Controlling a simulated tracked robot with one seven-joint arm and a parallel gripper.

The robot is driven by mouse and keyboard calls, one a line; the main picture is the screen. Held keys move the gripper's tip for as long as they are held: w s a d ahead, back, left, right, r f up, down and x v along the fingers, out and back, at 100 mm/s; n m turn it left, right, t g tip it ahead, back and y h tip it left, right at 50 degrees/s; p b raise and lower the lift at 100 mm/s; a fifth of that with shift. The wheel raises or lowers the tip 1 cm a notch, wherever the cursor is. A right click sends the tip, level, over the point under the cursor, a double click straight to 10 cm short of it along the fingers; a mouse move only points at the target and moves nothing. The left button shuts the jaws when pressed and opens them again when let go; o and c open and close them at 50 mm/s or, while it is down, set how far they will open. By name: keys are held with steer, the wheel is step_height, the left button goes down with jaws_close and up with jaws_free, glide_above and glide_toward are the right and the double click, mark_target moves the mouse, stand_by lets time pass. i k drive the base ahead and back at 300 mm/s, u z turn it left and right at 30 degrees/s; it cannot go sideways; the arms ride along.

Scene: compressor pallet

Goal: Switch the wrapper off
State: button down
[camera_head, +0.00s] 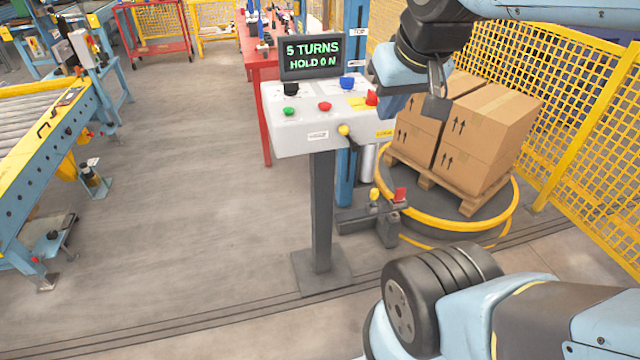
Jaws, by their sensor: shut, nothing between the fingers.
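The wrapper's control console (300,139) is a light grey sloped box on a dark post. Its dark display (311,57) reads "5 TURNS HOLD ON" in green. The panel carries a black knob (291,89), a blue knob (347,83), a green button (289,111), a red button (325,106) and a larger red button (371,98) by a yellow patch. A yellow ball (344,130) sits at the front edge. My gripper (435,107) is shut and empty, pointing down, right of the console and in front of the boxes in the picture. It appears apart from the controls.
Cardboard boxes (487,137) stand on a wooden pallet (430,180) on the yellow-rimmed turntable (505,222). A blue mast (346,180) stands behind the console. Yellow mesh fencing (580,100) closes the right side. A roller conveyor (38,175) is at left; floor between is clear.

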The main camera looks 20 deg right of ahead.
mark_target(373, 101)
steer(key=z, duration=0.4)
steer(key=k, duration=0.45)
steer(key=z, duration=0.1)
steer(key=i, duration=1)
steer(key=u, duration=1.2)
